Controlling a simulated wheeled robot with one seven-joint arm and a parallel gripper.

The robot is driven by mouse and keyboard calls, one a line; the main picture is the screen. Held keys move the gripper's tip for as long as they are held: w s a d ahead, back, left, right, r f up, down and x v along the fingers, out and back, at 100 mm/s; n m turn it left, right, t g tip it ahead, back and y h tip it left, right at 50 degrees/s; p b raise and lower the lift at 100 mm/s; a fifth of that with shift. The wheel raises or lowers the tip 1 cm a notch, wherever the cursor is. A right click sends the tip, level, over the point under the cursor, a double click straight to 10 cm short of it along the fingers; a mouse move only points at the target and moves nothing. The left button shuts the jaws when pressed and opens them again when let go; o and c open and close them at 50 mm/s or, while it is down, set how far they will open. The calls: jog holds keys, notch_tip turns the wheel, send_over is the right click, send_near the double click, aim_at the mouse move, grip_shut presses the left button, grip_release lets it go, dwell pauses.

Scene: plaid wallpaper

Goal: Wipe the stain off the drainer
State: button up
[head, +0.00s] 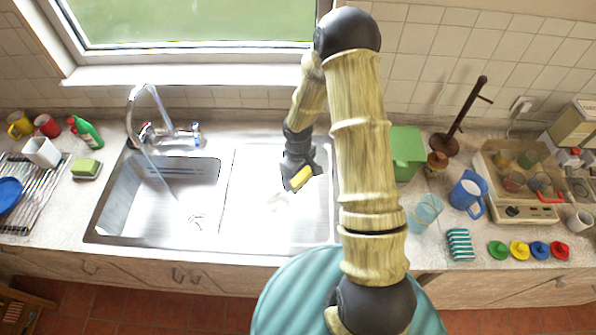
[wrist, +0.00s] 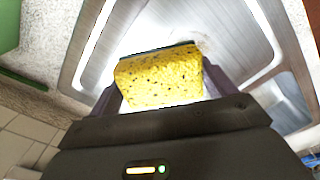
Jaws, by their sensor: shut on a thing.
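My gripper (head: 297,177) is shut on a yellow sponge (head: 301,178) with dark specks. In the wrist view the sponge (wrist: 160,78) sits between the two dark fingers. The steel drainer (head: 255,228) is the flat panel right of the sink basin; its ridged metal also shows in the wrist view (wrist: 215,25). The gripper is over the drainer's right half, and I cannot tell whether the sponge touches it. A faint greyish smudge (head: 279,203), perhaps the stain, lies on the drainer just in front and left of the sponge.
The sink basin (head: 165,200) with its tap (head: 150,110) is left of the drainer. A green box (head: 407,152) stands to the right, behind my arm. A blue mug (head: 467,194), glasses (head: 425,212) and a striped cloth (head: 460,245) are on the right counter.

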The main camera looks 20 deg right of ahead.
jog(key=shift+s+a, duration=0.1)
jog(key=shift+s, duration=0.1)
jog(key=shift+f, duration=0.2)
notch_tip(320, 180, down, 5)
jog(key=b, duration=0.4)
jog(key=shift+w+r, duration=0.15)
jog(key=shift+r, duration=0.05)
